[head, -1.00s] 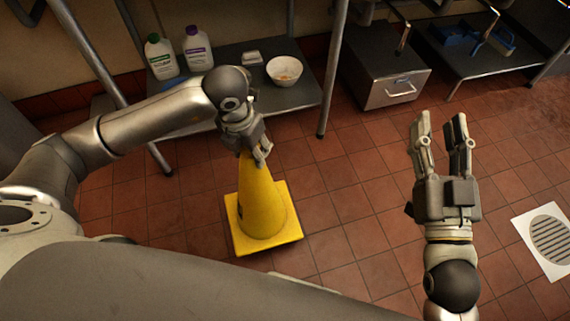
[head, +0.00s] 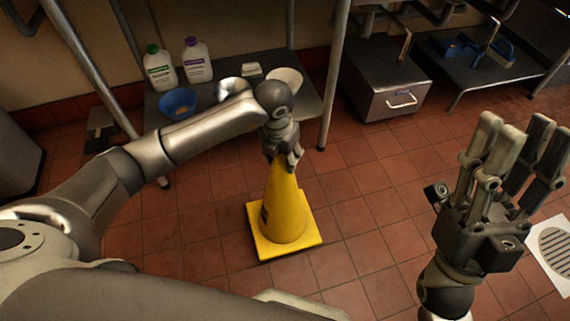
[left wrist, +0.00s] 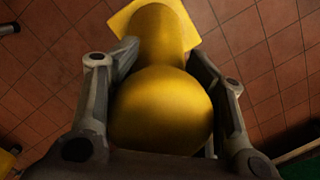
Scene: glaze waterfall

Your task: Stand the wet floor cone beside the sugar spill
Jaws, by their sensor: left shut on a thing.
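The yellow wet floor cone (head: 283,212) is upright in the middle of the head view, with its square base low over or on the red tile floor; I cannot tell if it touches. My left gripper (head: 283,160) is shut around the cone's top. In the left wrist view the cone's rounded top (left wrist: 160,108) sits between the two fingers, with part of its base beyond. My right gripper (head: 520,145) is open and empty at the right, fingers pointing up in the picture. I cannot make out a sugar spill in either view.
A low metal shelf (head: 222,110) at the back holds two white bottles, a blue bowl (head: 178,103) and a white bowl (head: 285,78). A metal drawer box (head: 390,92) stands right of it. A white floor drain (head: 553,250) lies far right. Tiles between are clear.

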